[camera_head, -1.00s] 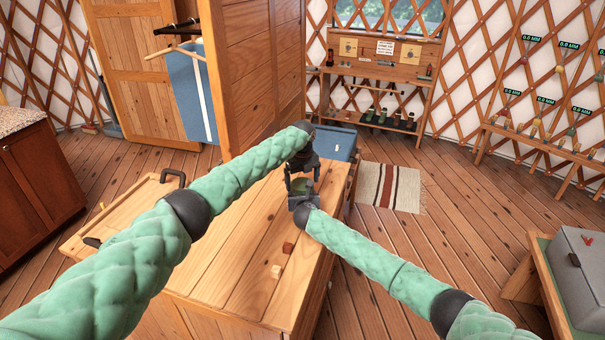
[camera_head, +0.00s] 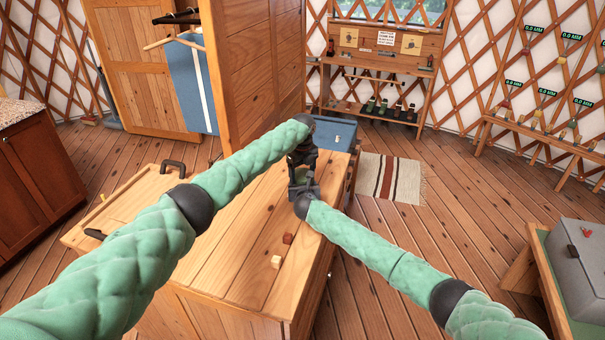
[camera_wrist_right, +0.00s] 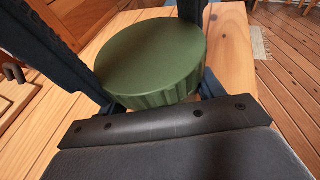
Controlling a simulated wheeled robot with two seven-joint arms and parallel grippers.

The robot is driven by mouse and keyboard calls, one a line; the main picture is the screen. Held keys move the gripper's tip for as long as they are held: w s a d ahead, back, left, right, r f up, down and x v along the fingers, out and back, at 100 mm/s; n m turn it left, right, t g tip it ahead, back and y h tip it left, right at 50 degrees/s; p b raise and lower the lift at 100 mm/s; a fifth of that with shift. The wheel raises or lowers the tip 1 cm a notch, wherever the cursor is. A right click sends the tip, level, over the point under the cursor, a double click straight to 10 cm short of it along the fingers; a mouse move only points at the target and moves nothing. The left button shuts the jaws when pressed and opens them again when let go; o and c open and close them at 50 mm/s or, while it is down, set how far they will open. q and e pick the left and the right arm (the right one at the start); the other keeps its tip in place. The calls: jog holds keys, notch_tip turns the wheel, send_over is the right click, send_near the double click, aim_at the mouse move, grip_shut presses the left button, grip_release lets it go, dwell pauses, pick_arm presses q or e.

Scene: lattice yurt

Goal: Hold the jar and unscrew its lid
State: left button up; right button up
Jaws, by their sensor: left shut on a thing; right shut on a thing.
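The jar (camera_head: 301,175) is mostly hidden between my two grippers, above the far right part of the wooden bench top. Its round green lid (camera_wrist_right: 153,55), with ridged sides, fills the middle of the right wrist view. My left gripper (camera_head: 301,164) reaches down from above, shut on the lid; dark fingers flank the lid in the right wrist view. My right gripper (camera_head: 302,184) comes in from the right at a lower height, shut on the jar. The jar's body is hidden under the lid in the right wrist view.
A wooden partition (camera_head: 243,70) rises behind. A grey box (camera_head: 583,265) stands at right.

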pick_arm(q)
jog(key=shift+d+n, duration=0.1)
jog(key=shift+n, duration=0.5)
jog(key=o, duration=1.1)
jog(key=shift+r, duration=0.15)
jog(key=shift+r, duration=2.25)
jog(key=shift+c, duration=0.4)
jog(key=shift+r+m, duration=0.75)
jog(key=shift+m, duration=0.05)
jog(key=shift+r+m, duration=0.75)
jog(key=shift+m, duration=0.15)
jog(key=shift+f, duration=3.9)
